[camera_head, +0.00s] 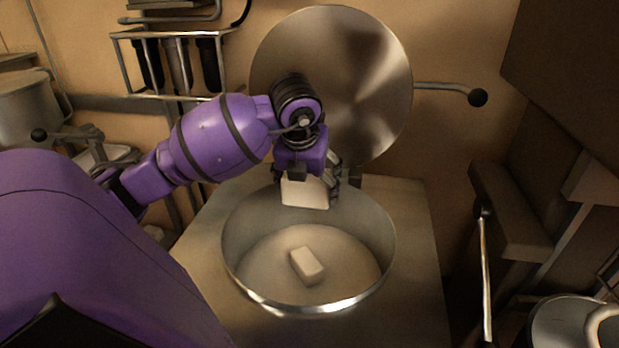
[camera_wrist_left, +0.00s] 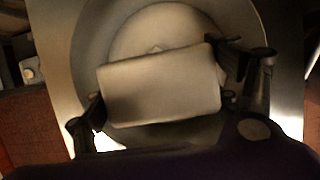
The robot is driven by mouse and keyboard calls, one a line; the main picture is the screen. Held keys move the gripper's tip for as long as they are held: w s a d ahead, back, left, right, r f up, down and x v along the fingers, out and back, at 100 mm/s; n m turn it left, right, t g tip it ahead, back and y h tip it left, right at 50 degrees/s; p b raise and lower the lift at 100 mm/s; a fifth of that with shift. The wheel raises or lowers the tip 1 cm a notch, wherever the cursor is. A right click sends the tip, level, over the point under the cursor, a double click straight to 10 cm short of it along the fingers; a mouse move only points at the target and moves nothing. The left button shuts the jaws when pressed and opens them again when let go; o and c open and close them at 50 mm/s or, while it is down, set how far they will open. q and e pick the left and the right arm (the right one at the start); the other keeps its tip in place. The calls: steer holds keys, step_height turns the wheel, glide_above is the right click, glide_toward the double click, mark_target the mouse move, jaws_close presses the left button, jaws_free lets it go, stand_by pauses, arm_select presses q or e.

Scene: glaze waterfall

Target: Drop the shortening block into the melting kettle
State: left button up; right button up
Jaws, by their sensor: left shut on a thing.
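My left gripper (camera_head: 312,186) is shut on a white shortening block (camera_head: 304,193) and holds it over the back part of the melting kettle's round opening. In the left wrist view the block (camera_wrist_left: 162,86) sits between the two fingers of the gripper (camera_wrist_left: 170,98), with the kettle below it. The melting kettle (camera_head: 238,222) is a round metal bowl set in a flat top. Another pale block (camera_head: 307,265) lies on the whitish bottom of the kettle. My right gripper does not show.
The round metal lid (camera_head: 365,90) stands open behind the kettle, with a black-knobbed handle (camera_head: 477,97) at its right. A rack of dark tools (camera_head: 180,60) hangs on the wall. A metal pot (camera_head: 28,105) stands at the left, and another vessel (camera_head: 562,325) at the lower right.

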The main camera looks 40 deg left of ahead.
arm_select(q)
step_height(320, 180, down, 5)
steer(key=shift+f+b, duration=0.2)
steer(key=shift+b, duration=0.65)
steer(key=o, duration=1.4)
steer(key=shift+o, duration=0.8)
steer(key=v, duration=1.2)
steer(key=shift+s, duration=0.15)
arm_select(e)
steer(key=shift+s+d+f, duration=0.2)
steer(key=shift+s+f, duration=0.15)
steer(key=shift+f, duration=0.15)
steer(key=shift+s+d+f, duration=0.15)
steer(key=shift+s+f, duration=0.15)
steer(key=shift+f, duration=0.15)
arm_select(q)
steer(key=shift+d+f, duration=0.1)
